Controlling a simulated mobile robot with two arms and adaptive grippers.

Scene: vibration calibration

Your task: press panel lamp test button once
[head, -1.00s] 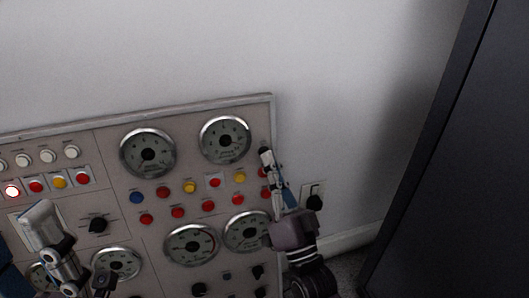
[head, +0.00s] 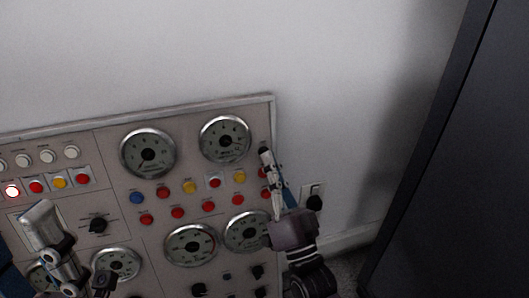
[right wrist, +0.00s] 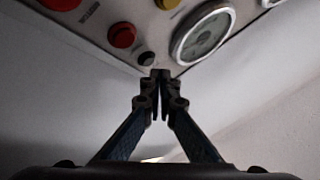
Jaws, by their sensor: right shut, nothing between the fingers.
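The grey control panel (head: 190,118) stands against the wall, with rows of coloured buttons and round gauges. Its labels are too small to read, so I cannot tell for certain which button is the lamp test. My right gripper (head: 266,155) is shut and empty at the panel's right edge, below the upper right gauge (head: 225,138). In the right wrist view its closed fingertips (right wrist: 160,76) are close to a small dark button (right wrist: 146,58); contact cannot be judged. A red button (right wrist: 122,35) lies beside it. My left arm shows at lower left; its fingers cannot be made out.
One lamp (head: 12,191) at the panel's left glows brightly. A tall dark cabinet (head: 450,190) stands at the right. The wall above the panel is bare.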

